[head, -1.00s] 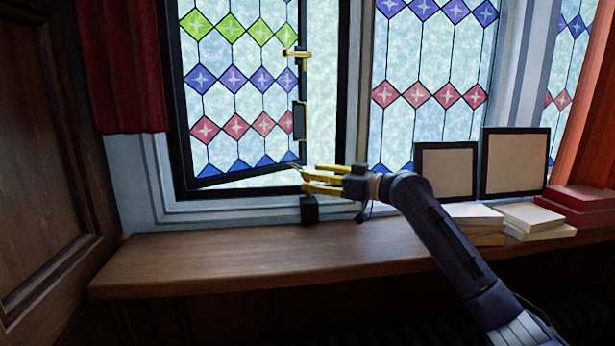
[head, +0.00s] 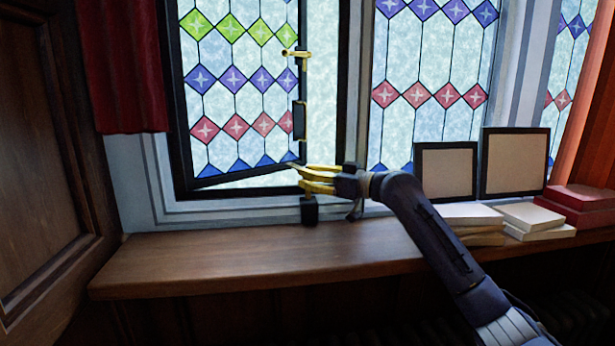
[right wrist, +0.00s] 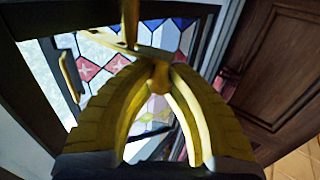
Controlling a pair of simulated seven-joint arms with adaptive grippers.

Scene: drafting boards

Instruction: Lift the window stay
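The window stay (right wrist: 110,35) shows in the right wrist view as a brass bar running from the upper left to a small knob between my fingertips. In the head view it is mostly hidden at the lower right corner of the open sash (head: 240,178). My right gripper (head: 303,177) is at that corner, above the sill. In the right wrist view its yellow fingers (right wrist: 158,72) converge on the knob and look closed on it. A black block (head: 309,211) with a brass top stands just below the fingertips. My left gripper is in neither view.
A wooden sill (head: 250,260) runs below, bare to the left. A brass handle (head: 297,53) sits on the sash edge. A dark wooden panel (head: 40,150) is at the left.

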